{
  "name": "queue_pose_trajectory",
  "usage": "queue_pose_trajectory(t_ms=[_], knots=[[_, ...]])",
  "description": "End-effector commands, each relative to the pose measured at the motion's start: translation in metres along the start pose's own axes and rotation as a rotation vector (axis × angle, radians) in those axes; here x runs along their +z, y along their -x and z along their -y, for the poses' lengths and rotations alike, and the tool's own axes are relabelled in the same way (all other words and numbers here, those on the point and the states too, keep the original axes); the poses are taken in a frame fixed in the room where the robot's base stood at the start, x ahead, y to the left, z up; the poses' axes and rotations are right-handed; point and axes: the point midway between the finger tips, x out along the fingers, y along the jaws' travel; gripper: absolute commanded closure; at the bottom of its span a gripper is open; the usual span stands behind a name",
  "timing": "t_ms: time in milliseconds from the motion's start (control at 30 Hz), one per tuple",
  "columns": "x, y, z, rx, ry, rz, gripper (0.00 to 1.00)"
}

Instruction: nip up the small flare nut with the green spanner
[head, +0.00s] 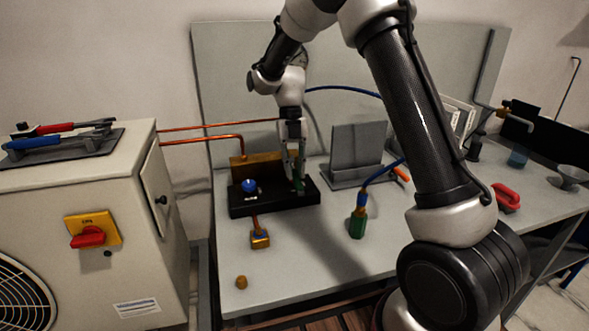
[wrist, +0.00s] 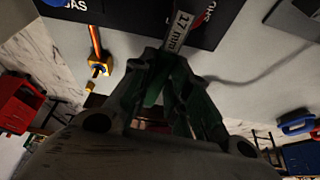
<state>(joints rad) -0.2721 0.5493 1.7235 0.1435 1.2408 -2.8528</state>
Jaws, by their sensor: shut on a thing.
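My gripper (head: 296,182) points down over the black block (head: 240,208) and is shut on the green spanner (head: 300,187). In the wrist view, a strip marked "17 mm" (wrist: 179,31) extends from between my fingers (wrist: 172,95) over the black block, apparently part of the spanner. The spanner's jaw end and its contact with any nut cannot be made out. A brass fitting (head: 260,240) sits on the copper pipe in front of the block and also shows in the wrist view (wrist: 100,69). I cannot tell which fitting is the small flare nut.
A blue knob (head: 250,186) sits on the black block. A loose brass cap (head: 241,282) lies near the bench's front edge. A blue hose with a green fitting (head: 357,225) and a grey stand (head: 355,155) are to the right. Bare bench (head: 315,250) lies in front.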

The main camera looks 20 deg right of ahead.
Motion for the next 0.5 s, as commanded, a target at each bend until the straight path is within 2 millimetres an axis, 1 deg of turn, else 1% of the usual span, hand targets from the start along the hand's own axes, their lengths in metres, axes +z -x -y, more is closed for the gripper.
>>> queue_pose_trajectory(t_ms=[500], knots=[[0.018,0.007,0.0,0.0,0.0,0.0,1.0]])
